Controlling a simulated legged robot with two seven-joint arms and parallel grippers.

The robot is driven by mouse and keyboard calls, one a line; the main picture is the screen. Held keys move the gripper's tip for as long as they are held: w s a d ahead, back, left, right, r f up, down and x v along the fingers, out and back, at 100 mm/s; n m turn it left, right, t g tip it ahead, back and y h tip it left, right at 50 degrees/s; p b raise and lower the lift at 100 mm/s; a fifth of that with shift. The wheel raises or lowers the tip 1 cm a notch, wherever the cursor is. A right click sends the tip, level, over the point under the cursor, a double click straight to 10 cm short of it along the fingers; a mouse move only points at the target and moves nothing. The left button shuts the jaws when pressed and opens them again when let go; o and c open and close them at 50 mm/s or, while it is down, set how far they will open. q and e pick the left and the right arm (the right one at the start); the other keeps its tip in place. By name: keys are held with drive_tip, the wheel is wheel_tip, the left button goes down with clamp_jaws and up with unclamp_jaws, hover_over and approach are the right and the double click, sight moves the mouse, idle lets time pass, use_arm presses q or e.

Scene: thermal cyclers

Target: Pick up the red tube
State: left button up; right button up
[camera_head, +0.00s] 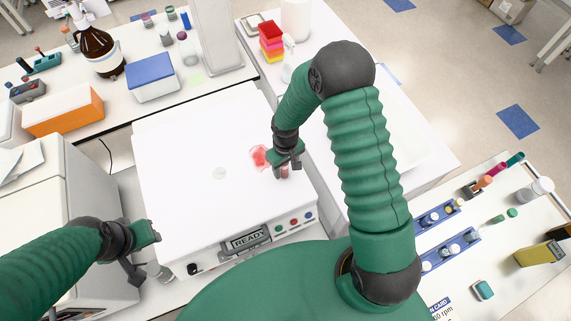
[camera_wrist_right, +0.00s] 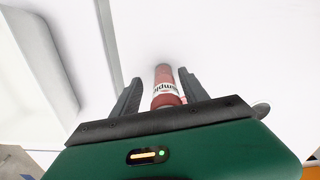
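The red tube (camera_wrist_right: 166,88), with a white label bearing dark print, lies between the two fingers of my right gripper (camera_wrist_right: 158,92) in the right wrist view. A gap shows between the tube and the fingers, so the gripper is open around it. In the head view my right gripper (camera_head: 285,160) is over the right side of the white machine's top (camera_head: 190,130), and a small reddish part of the tube (camera_head: 284,172) shows below it. My left gripper (camera_head: 145,252) is at the lower left, fingers apart and empty, beside the machine's front left corner.
The machine's front has a READY display (camera_head: 248,239) and buttons. Blue racks (camera_head: 450,250) stand on the right bench. Most of the white top is clear.

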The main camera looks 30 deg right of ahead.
drive_tip(key=shift+s+a+r, duration=0.15)
drive_tip(key=shift+a, duration=0.15)
drive_tip(key=c, duration=0.7)
drive_tip(key=shift+a, duration=0.25)
clamp_jaws()
drive_tip(key=shift+d, duration=0.15)
